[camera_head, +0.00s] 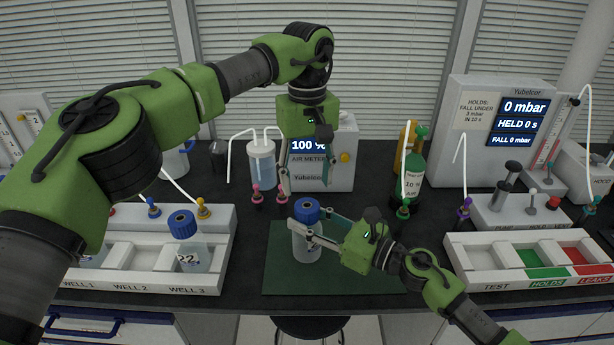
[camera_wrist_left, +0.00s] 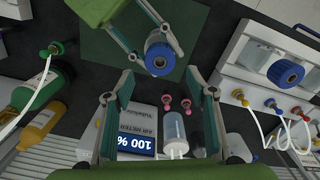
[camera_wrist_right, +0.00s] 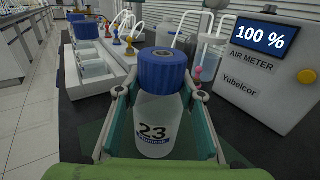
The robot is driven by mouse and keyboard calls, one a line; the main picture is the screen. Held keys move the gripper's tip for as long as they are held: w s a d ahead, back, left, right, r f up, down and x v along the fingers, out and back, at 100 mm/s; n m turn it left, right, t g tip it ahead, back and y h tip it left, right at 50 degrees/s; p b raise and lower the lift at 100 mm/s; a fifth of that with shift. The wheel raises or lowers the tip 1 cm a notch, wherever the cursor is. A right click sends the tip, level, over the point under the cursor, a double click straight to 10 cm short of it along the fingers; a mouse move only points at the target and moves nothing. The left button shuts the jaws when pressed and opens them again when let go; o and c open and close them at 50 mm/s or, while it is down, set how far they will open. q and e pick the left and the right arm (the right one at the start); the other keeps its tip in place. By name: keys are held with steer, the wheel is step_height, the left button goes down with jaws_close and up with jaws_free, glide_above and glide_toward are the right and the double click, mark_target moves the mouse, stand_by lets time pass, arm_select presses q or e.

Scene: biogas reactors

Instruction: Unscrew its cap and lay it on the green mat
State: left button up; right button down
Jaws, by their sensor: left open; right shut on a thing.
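A clear bottle (camera_head: 306,244) with a blue screw cap (camera_head: 307,209) stands upright over the green mat (camera_head: 270,262). In the right wrist view the bottle (camera_wrist_right: 150,128) bears the label 23 and its blue cap (camera_wrist_right: 163,71) is on. My right gripper (camera_head: 318,228) is shut on the bottle's body below the cap. My left gripper (camera_head: 288,185) is open and empty, pointing down, above and behind the cap. In the left wrist view the cap (camera_wrist_left: 159,56) lies beyond the open fingers. Whether the bottle touches the mat is unclear.
Another blue-capped bottle (camera_head: 187,247) stands in the well rack (camera_head: 165,282) on the left. An air meter (camera_head: 338,172) reading 100 % stands behind. A test tray (camera_head: 500,262) is on the right. The mat around the bottle is bare.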

mark_target(307, 207)
arm_select(q)
steer(key=m, duration=0.3)
steer(key=shift+m, duration=0.4)
steer(key=m, duration=0.4)
steer(key=shift+f+m, duration=0.4)
steer(key=shift+f, duration=0.15)
step_height(307, 207, down, 7)
steer(key=c, duration=1.1)
steer(key=o, duration=1.2)
steer(key=shift+c, duration=0.2)
